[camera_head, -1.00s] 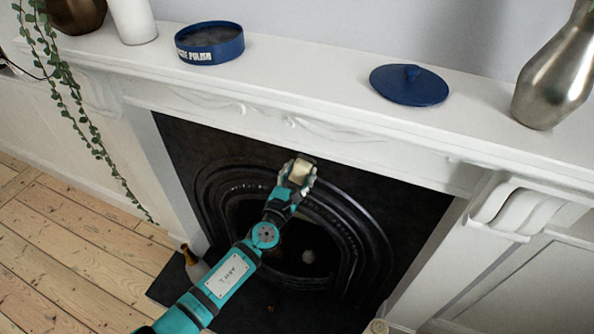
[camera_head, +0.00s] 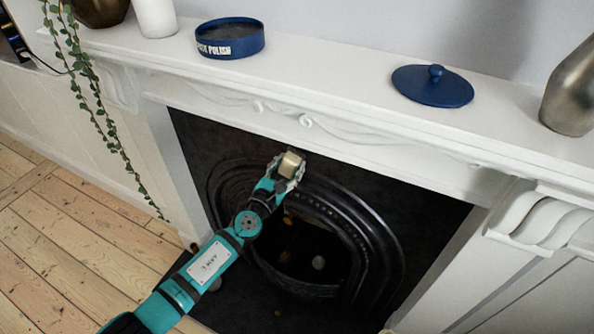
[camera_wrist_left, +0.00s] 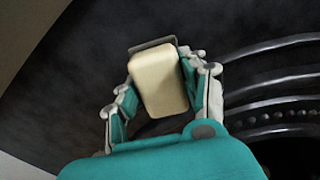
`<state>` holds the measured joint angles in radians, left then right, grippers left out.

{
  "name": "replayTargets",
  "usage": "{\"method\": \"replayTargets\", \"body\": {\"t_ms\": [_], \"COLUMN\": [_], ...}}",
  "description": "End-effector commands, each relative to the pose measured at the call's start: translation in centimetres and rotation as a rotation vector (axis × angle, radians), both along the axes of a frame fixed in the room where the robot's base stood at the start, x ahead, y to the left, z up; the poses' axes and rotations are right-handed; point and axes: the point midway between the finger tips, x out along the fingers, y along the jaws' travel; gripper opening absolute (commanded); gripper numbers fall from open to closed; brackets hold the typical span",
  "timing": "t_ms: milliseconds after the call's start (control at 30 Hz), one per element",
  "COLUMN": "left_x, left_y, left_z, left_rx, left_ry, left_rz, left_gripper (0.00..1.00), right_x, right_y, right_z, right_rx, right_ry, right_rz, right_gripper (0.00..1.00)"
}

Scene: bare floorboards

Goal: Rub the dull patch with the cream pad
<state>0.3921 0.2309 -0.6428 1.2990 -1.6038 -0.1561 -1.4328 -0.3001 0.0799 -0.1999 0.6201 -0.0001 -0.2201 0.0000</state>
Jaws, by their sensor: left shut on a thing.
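The cream pad (camera_head: 291,163) is a small pale block with rounded edges, held between the fingers of my left gripper (camera_head: 287,169). The wrist view also shows the pad (camera_wrist_left: 159,84) clamped between both fingers. They are in front of the upper part of the black fireplace surround (camera_head: 215,140), just below the white mantel's carved front. I cannot tell whether the pad touches the surface. The surround looks faintly mottled grey in the wrist view (camera_wrist_left: 75,75), but no clear edge of a dull patch shows; the gripper and pad hide some of the surface. My right gripper is out of view.
On the mantel shelf (camera_head: 330,80) stand an open blue polish tin (camera_head: 230,43), its blue lid (camera_head: 432,86), a metal vase (camera_head: 574,92) and a white cylinder (camera_head: 155,15). A trailing plant (camera_head: 100,108) hangs at left. The arched black grate (camera_head: 375,235) curves below the gripper.

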Motion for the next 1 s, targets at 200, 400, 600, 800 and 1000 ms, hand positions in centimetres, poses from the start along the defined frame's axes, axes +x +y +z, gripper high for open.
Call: {"method": "replayTargets", "body": {"t_ms": [200, 400, 600, 800, 1000], "left_x": [0.2, 1.0, 1.7, 1.9, 2.5], "left_y": [0.5, 2.0, 3.4, 4.0, 5.5], "left_z": [0.0, -0.1, 0.0, 0.1, 0.0], "left_rx": [0.0, 0.0, -0.001, -0.001, 0.001], "left_ry": [0.0, -0.002, -0.002, -0.002, -0.004], "left_rz": [-0.002, -0.001, -0.001, 0.001, 0.001], "left_gripper": [0.18, 0.18, 0.18, 0.18, 0.18], "right_x": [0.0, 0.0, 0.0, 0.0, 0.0], "right_y": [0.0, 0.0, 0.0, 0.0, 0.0], "right_z": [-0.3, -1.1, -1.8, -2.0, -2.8], "right_rx": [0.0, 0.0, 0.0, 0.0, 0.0], "right_ry": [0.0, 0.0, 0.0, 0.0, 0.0], "right_rz": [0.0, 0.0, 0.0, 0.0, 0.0], "right_gripper": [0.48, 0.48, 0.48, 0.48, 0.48]}}
